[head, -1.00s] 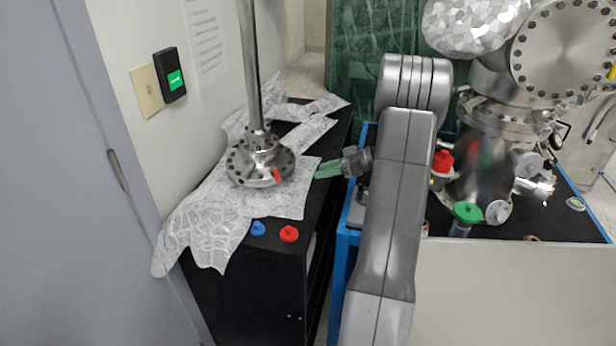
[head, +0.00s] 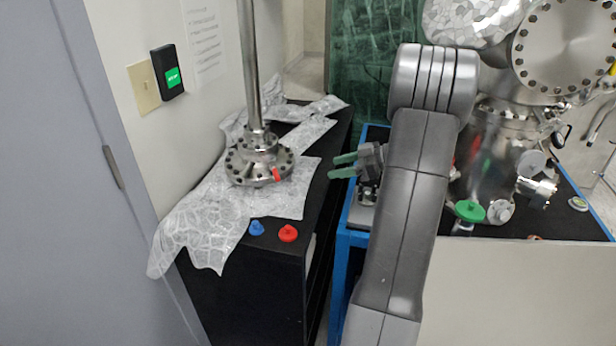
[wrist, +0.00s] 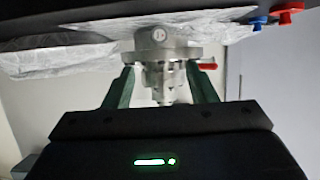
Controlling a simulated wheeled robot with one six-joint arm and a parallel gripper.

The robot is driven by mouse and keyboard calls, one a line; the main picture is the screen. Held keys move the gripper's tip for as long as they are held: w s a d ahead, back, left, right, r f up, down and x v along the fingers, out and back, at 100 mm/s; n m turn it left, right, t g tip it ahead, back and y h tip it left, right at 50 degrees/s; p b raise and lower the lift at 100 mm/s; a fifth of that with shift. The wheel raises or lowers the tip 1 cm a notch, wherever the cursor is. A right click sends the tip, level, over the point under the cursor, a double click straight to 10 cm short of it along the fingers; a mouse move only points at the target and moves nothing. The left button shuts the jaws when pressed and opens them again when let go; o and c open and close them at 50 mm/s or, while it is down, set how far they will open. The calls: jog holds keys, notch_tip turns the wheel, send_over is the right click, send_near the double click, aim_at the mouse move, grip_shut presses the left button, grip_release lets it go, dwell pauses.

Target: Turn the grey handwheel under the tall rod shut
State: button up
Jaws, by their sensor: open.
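The tall metal rod (head: 249,70) stands upright on the black cabinet. At its foot is a round grey bolted piece (head: 258,168) with a red tab (head: 277,174) on its near rim; I cannot clearly make out a separate handwheel there. My gripper (head: 343,165) is open and empty, right of this piece and apart from it, its green fingers pointing left toward it. In the wrist view the picture looks upside down. The grey piece (wrist: 167,42) shows beyond and between the two spread fingers (wrist: 163,78), with the red tab at its right.
Crinkled foil (head: 205,225) lies under the rod's foot. A blue knob (head: 257,228) and a red knob (head: 288,233) sit at the cabinet's near end. A blue-framed bench (head: 342,270) with a steel chamber and a green handwheel (head: 469,211) stands right. A gap separates cabinet and bench.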

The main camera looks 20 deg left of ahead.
aim_at(293, 176)
jog(key=shift+n+t, duration=0.3)
jog(key=shift+n, duration=0.1)
jog(key=x, duration=0.4)
jog(key=p+x, duration=0.1)
jog(key=x, duration=0.4)
jog(key=p+x, duration=0.1)
jog(key=x, duration=0.4)
jog(key=shift+s, duration=0.25)
jog(key=c, duration=1)
jog(key=shift+o, duration=0.2)
jog(key=shift+f+b, duration=0.15)
jog(key=shift+b, duration=0.15)
